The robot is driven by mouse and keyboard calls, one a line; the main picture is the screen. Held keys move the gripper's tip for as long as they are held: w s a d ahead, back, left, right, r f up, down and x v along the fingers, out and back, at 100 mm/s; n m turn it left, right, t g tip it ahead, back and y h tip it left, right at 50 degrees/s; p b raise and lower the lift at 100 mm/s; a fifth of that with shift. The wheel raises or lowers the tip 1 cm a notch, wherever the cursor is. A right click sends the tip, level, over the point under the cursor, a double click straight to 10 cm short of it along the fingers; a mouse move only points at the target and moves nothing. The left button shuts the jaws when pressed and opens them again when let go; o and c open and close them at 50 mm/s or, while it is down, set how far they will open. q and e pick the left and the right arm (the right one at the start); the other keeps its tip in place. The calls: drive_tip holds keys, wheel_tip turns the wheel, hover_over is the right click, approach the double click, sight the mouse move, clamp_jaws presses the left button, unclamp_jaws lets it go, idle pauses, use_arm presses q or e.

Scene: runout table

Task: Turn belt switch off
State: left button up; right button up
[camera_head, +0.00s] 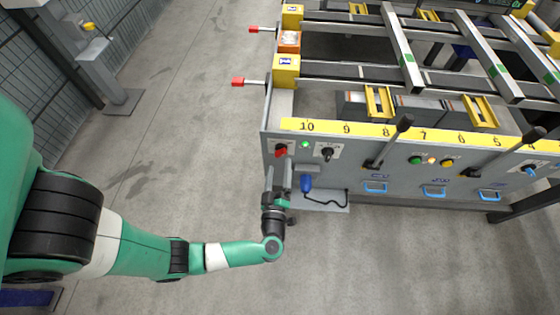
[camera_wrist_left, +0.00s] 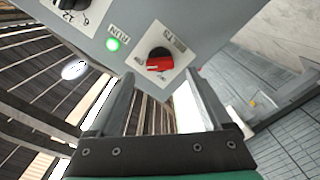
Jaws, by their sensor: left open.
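The belt switch is a red rotary knob on a white plate at the left end of the grey control panel. It shows in the head view (camera_head: 281,150) and in the left wrist view (camera_wrist_left: 159,60), where its red handle lies nearly level in the picture. A lit green RUN lamp (camera_head: 305,145) sits beside it and shows in the wrist view (camera_wrist_left: 113,44). My left gripper (camera_head: 279,172) is open and empty, just below the knob and apart from it. In the wrist view its two fingers (camera_wrist_left: 160,98) point toward the knob. My right gripper is not in view.
A black rotary knob (camera_head: 327,153) sits right of the lamp. A blue hand-held device (camera_head: 306,184) with a black cable hangs below. Black levers (camera_head: 390,140) stick out farther right. The floor left of the table (camera_head: 190,120) is clear.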

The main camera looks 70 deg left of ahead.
sight(280, 156)
use_arm(q)
drive_tip(key=shift+b+x, duration=0.35)
drive_tip(key=shift+x, duration=1.6)
clamp_jaws()
